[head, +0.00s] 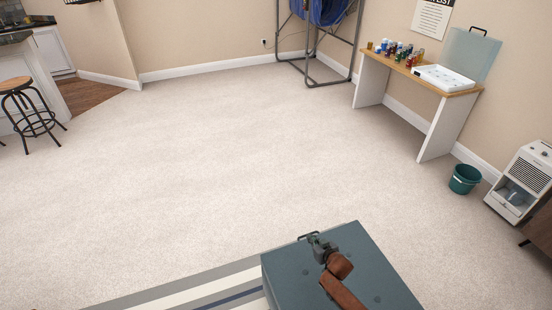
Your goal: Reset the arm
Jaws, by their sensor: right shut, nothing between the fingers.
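My right arm, with reddish-brown links, reaches up from the bottom of the head view, right of centre. My right gripper (309,236), small and grey-green, is at its far end. It appears over the far part of a blue-grey tufted ottoman or seat (365,255). Its fingers are shut and hold nothing. I cannot tell how high it is above the ottoman. My left gripper is not in view.
A striped rug (190,297) lies beside the ottoman. Beyond is wide, clear carpet. A stool (30,110) stands at left.

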